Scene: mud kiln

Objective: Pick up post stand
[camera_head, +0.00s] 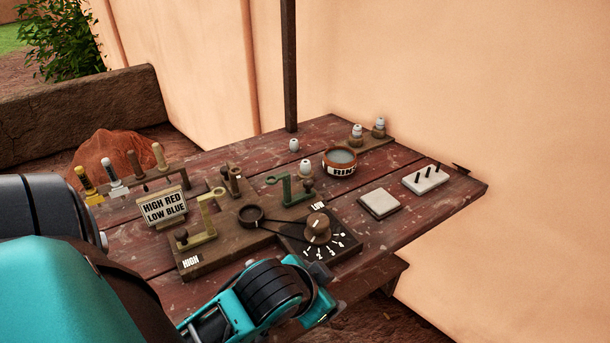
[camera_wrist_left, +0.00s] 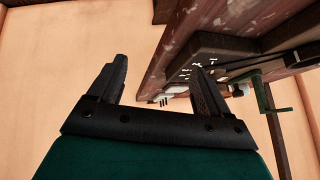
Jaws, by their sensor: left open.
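The post stand looks to be the small white block with three dark upright posts (camera_head: 425,180), near the right end of the red-brown table. My left gripper (camera_wrist_left: 158,75) is open and empty in the left wrist view, with its two dark fingers spread apart. A pale object shows past the fingers beside the table edge in that view, too small to identify. In the head view my teal and black left arm reaches in front of the table's near edge, and its fingers are hidden. My right gripper is not in view.
A pale square plate (camera_head: 379,203) lies just left of the post stand. A round bowl (camera_head: 340,161) and a board with white-topped pieces (camera_head: 373,142) stand behind. A dial panel (camera_head: 317,241) and lettered sign (camera_head: 163,206) are further left. A wall (camera_head: 480,90) rises behind the table.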

